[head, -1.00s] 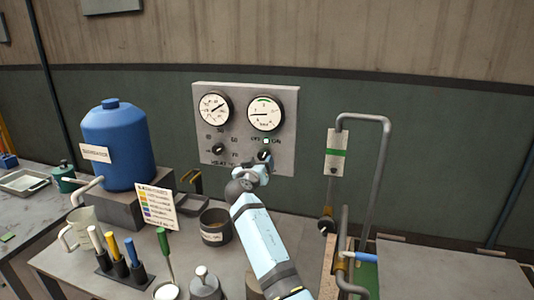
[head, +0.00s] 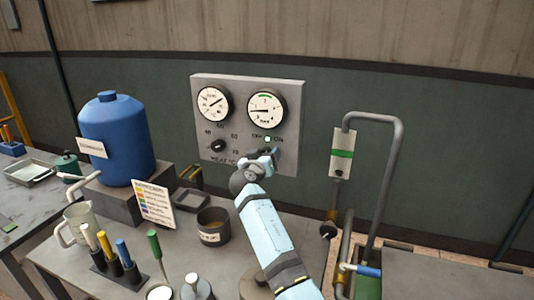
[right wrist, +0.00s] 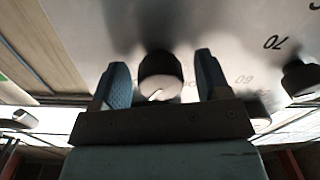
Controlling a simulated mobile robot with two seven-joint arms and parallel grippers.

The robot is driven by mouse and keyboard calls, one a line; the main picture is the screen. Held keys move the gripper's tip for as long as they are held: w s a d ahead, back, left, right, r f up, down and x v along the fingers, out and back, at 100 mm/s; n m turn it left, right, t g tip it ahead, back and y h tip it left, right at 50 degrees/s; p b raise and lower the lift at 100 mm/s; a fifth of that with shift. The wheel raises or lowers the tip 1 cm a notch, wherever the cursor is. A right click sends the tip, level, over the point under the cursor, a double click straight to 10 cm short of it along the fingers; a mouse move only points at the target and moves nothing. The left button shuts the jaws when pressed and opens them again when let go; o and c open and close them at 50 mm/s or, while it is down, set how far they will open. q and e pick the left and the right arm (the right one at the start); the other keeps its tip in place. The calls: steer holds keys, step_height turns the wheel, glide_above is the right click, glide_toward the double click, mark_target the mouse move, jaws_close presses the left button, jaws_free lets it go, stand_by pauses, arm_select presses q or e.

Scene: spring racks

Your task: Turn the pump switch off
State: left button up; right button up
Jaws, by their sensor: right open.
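The grey control panel (head: 206,165) is on the wall, with OFF and ON lettering at its lower right. The dark pump switch knob (head: 273,152) sits just below that lettering, partly hidden by my right gripper (head: 265,159). In the right wrist view the round knob (right wrist: 160,72) with a white pointer line is between the two blue fingertips of my right gripper (right wrist: 160,78). The fingers are open, with a gap on each side of the knob. My left gripper is not in view.
Another knob (head: 218,146) with numbers around it is left of the switch, below two round gauges (head: 213,104). A blue tank (head: 117,140), a sign card (head: 152,202) and a dark cup (head: 213,228) stand on the bench. Bent pipes (head: 393,165) rise at the right.

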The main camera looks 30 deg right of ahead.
steer(key=c, duration=0.9)
